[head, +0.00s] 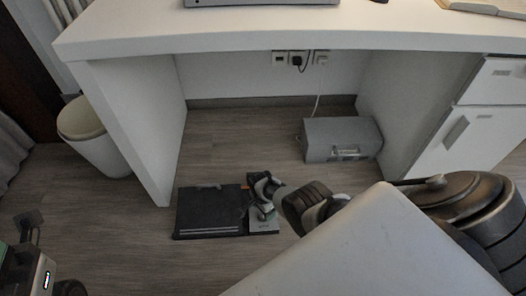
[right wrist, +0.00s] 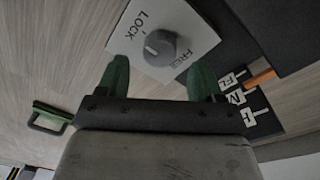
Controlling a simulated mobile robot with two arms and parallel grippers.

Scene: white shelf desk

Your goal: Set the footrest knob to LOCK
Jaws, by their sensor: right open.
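The footrest (head: 208,212) is a black flat platform on the floor before the desk opening. The grey round knob (right wrist: 160,46) sits on a pale plate (right wrist: 188,22) marked LOCK at upper left and FREE at lower right in the right wrist view. A small white mark shows on the knob's left side; its exact setting is hard to tell. My right gripper (right wrist: 160,77) is open, its green fingertips apart just short of the knob. In the head view my right gripper (head: 262,208) covers the knob. Part of my left gripper (head: 28,222) shows at the lower left edge, far from the footrest.
An orange lever (right wrist: 259,79) and a slotted letter plate (right wrist: 243,100) are beside the knob plate. A grey box (head: 341,139) stands under the desk (head: 250,40). A bin (head: 95,135) is at left, a white cabinet (head: 470,125) at right. Floor behind the footrest is clear.

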